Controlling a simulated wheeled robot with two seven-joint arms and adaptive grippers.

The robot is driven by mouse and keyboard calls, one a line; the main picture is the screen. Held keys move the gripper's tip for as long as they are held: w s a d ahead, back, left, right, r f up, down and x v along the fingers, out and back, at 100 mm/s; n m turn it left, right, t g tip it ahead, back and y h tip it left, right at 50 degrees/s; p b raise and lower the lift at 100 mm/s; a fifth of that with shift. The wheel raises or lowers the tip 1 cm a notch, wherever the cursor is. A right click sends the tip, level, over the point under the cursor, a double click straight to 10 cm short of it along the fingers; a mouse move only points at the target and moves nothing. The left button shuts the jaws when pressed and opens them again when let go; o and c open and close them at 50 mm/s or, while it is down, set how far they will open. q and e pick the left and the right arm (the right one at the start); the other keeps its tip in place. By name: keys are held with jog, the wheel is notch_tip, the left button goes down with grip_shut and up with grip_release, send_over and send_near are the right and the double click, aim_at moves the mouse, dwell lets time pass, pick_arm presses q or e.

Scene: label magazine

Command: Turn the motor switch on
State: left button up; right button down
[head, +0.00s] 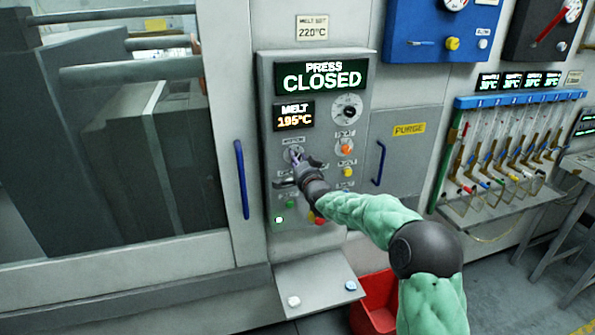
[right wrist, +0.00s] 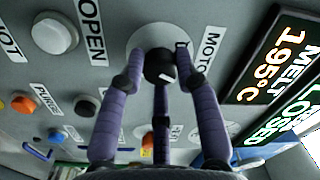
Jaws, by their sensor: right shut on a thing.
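The motor switch (right wrist: 160,66) is a small black knob with a white mark on a round pale plate, beside a label reading MOTOR, of which the last letter is partly covered. My right gripper (right wrist: 158,78) has its purple fingers shut around the knob. In the head view the same gripper (head: 296,164) reaches the left middle of the grey control panel (head: 268,100), and the motor switch (head: 292,152) is largely hidden behind it. Which way the switch is turned is hard to tell. My left gripper is not in view.
Close by are a dial (head: 346,110), an orange button (head: 346,149) and a yellow button (head: 348,172). The press display (head: 322,77) reads CLOSED; the melt display (head: 294,116) reads 195°C. Blue handles (head: 241,180) flank the panel. A red bin (head: 372,300) stands below.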

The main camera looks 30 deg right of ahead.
jog(key=shift+m+b, duration=0.95)
jog(key=shift+m, duration=0.05)
jog(key=shift+r, duration=0.1)
jog(key=c, duration=0.9)
grip_release()
jog(key=shift+s, duration=0.15)
jog(key=v, duration=1.1)
jog(key=shift+s, duration=0.35)
jog(key=shift+a, duration=0.1)
